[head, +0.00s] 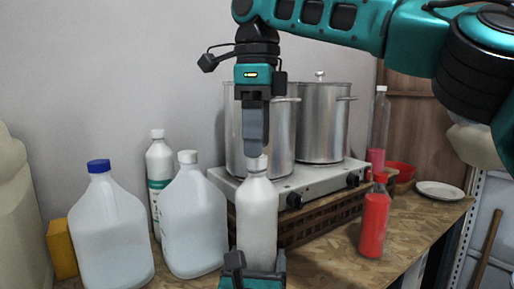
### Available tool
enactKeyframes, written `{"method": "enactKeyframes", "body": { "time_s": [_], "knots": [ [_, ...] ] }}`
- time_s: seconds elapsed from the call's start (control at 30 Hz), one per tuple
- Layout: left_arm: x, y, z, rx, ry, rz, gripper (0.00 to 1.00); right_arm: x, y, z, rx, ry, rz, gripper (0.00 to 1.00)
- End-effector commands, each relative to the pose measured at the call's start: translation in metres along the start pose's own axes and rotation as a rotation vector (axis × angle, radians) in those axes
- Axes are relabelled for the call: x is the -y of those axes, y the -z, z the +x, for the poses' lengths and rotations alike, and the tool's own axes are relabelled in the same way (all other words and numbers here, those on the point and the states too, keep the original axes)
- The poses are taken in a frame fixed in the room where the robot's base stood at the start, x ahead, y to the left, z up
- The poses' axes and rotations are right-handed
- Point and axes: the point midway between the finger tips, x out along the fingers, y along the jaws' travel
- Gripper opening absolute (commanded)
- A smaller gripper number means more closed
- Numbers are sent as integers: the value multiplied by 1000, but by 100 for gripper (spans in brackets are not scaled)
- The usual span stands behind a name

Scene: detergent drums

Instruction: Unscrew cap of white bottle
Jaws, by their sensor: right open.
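The white bottle (257,215) stands upright on the wooden table in the middle of the head view. Its white cap (257,164) is on its neck. My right gripper (256,150) points straight down at the cap from above. It is open, with its fingers seen edge-on, and their tips overlap the cap's top edge in the picture. I cannot tell whether they touch it. My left gripper (253,262) is at the bottom edge, with dark fingers on either side of the bottle's lower part. Whether they press on the bottle is unclear.
A blue-capped jug (108,230), a white-capped jug (193,220) and a tall bottle (158,165) stand left. Two steel pots (322,120) sit on a hotplate (300,182) behind. A red bottle (375,222) stands right, with bare table (325,255) between.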

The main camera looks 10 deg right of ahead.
Motion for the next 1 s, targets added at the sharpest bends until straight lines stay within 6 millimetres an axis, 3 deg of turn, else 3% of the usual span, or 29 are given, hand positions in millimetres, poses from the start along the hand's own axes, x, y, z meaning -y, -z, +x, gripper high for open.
{"method": "enactKeyframes", "body": {
  "time_s": [0.2,0.57,1.0],
  "knots": [
    [0,2,0,-5,0,0,0,0,0,20,0,1,0,57],
    [0,2,0,-5,0,0,0,0,0,24,1,0,0,57],
    [0,2,0,-5,0,0,0,0,0,24,1,1,0,16]
  ]
}}
